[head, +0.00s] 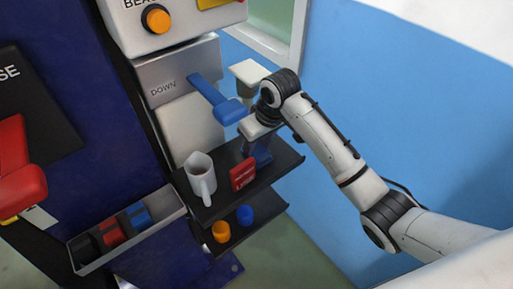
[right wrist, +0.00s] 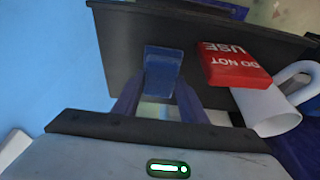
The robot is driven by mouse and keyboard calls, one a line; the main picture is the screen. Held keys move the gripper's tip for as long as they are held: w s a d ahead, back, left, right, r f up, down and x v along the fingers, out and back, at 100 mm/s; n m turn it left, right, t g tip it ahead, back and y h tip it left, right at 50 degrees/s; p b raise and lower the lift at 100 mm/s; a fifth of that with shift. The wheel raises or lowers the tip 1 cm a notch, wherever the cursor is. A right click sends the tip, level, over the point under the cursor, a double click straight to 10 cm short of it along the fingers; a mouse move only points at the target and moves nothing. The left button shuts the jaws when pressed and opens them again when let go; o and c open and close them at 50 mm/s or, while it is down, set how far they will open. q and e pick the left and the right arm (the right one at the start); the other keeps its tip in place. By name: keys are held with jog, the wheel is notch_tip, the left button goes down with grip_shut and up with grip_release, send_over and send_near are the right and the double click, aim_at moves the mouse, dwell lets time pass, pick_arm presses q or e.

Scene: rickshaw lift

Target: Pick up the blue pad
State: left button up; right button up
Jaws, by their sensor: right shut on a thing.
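The blue pad (right wrist: 162,68) is a dark blue block between the two fingers of my right gripper (right wrist: 158,100) in the right wrist view. In the head view my right gripper (head: 262,138) is over the right part of the upper black shelf (head: 225,202), shut on the pad. The pad (head: 262,158) is partly hidden under the gripper there, and I cannot tell whether it still touches the shelf. My left gripper is not in view.
A red "DO NOT USE" block (head: 243,174) and a white mug (head: 201,180) stand left of my right gripper. A blue lever (head: 215,98) is close above. Orange (head: 221,231) and blue (head: 245,214) items sit below. A grey tray (head: 172,222) holds coloured blocks.

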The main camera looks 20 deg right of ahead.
aim_at(258, 148)
jog(key=shift+d+r, duration=0.2)
jog(key=shift+r, duration=0.2)
notch_tip(258, 148, up, 6)
jog(key=shift+r, duration=0.25)
jog(key=s+d+b, duration=0.1)
jog(key=s+d, duration=0.2)
jog(key=d, duration=0.6)
jog(key=s+d+b, duration=0.1)
jog(key=s+d, duration=0.2)
jog(key=d, duration=0.6)
jog(key=shift+s+d+f+b, duration=0.15)
jog(key=shift+s+d+b, duration=0.1)
jog(key=shift+s+b, duration=0.1)
